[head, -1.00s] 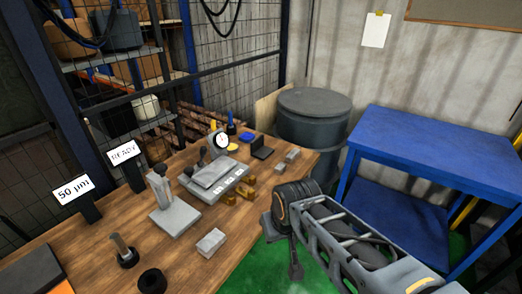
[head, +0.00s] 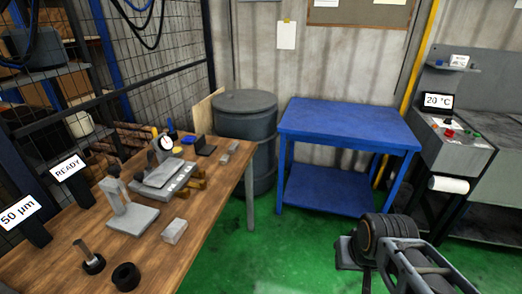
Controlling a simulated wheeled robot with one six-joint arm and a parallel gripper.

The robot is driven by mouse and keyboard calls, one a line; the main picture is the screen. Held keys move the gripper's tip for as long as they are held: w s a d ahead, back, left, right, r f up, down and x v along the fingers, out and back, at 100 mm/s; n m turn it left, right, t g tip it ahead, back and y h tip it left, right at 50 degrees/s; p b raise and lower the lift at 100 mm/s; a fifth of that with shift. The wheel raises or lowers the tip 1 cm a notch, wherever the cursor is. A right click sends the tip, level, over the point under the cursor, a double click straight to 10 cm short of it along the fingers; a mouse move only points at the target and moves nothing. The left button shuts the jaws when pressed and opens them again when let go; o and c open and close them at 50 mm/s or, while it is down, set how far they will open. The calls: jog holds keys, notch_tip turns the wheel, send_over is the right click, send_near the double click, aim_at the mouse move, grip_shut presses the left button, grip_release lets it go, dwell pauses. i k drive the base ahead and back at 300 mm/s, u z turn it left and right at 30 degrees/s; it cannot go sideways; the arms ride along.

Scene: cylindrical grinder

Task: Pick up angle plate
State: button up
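A grey L-shaped piece (head: 130,214), a flat base with an upright at its left end, stands on the wooden table (head: 215,222). It looks most like the angle plate, but I cannot be sure. A small grey block (head: 174,231) lies just right of it. My gripper (head: 352,252) is at the lower right, over the green floor, well to the right of the table and apart from everything on it. Its fingers are hidden or too small to read, so I cannot tell whether it is open or shut.
A grey plate with a dial gauge (head: 166,143) stands behind the L-shaped piece. Dark rings (head: 126,276) lie in front. A blue workbench (head: 345,126) and grey drum (head: 245,115) stand behind, a machine (head: 470,150) at right. Green floor (head: 285,250) is open.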

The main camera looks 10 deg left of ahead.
aim_at(201, 148)
jog(key=z, duration=0.45)
jog(key=i, duration=1.8)
jog(key=u, duration=1.5)
jog(key=i, duration=1)
jog(key=u, duration=1.5)
jog(key=i, duration=0.2)
jog(key=z, duration=0.1)
